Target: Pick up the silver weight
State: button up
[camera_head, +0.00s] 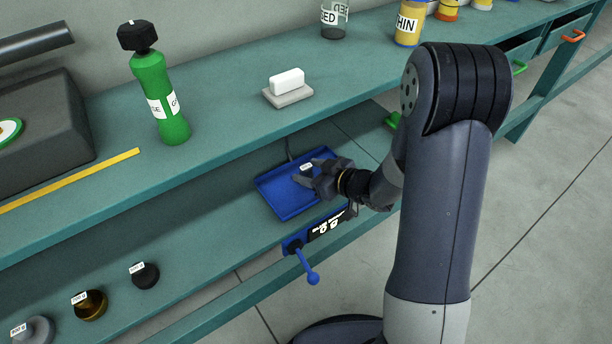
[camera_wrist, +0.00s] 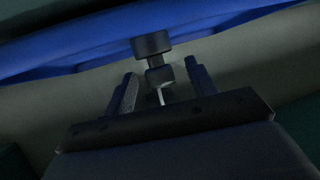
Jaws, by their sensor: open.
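A silver-grey weight (camera_head: 33,330) with a white label stands on the lower shelf at the bottom left of the head view, partly cut off by the picture's edge. My gripper (camera_head: 309,173) is far to its right, over the blue tray (camera_head: 283,204). In the wrist view my gripper (camera_wrist: 163,82) is open. A dark knobbed thing (camera_wrist: 152,43) shows between and just beyond its fingers. In the head view a white-labelled thing (camera_head: 306,167) is at the fingertips, mostly hidden by them; its colour is unclear.
A brass weight (camera_head: 90,304) and a black weight (camera_head: 145,275) stand right of the silver one. A blue lever (camera_head: 305,265) sticks out below the tray. The upper shelf (camera_head: 225,120) overhangs and holds a green bottle (camera_head: 160,98). Lower shelf between black weight and tray is clear.

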jog(key=shift+x, duration=0.9)
jog(key=shift+d, duration=0.1)
jog(key=shift+c, duration=0.2)
grip_shut()
